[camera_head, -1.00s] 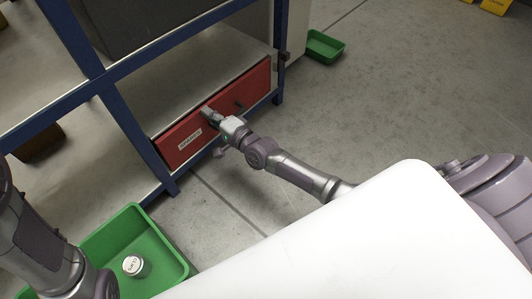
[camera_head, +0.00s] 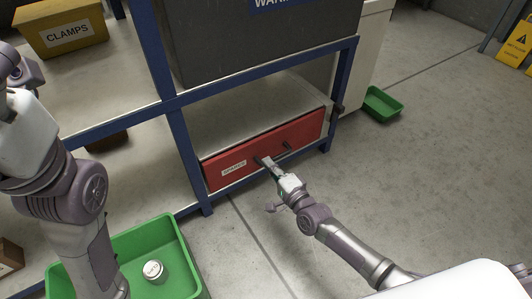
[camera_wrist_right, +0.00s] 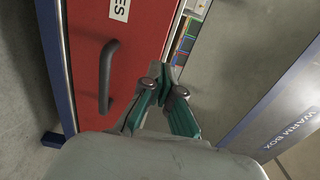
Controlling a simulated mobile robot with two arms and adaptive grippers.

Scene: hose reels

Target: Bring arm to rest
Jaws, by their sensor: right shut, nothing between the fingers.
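The red drawer (camera_head: 225,172) with a white label sits in the lower shelf of the blue-framed rack. My right gripper (camera_head: 267,163) is at its front, beside the dark handle (camera_head: 288,146). In the right wrist view the gripper's fingers (camera_wrist_right: 167,84) are close together and empty. There the drawer's handle (camera_wrist_right: 107,76) stands to the left of the fingers, apart from them. A strip of coloured contents (camera_wrist_right: 186,42) shows along the drawer's edge. My left arm comes in at the left; its gripper is not in view.
A green bin (camera_head: 122,246) on the floor holds a white-topped can (camera_head: 154,270). A small green tray (camera_head: 382,103) lies beyond the rack. A yellow clamps box (camera_head: 62,35) is on the upper shelf.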

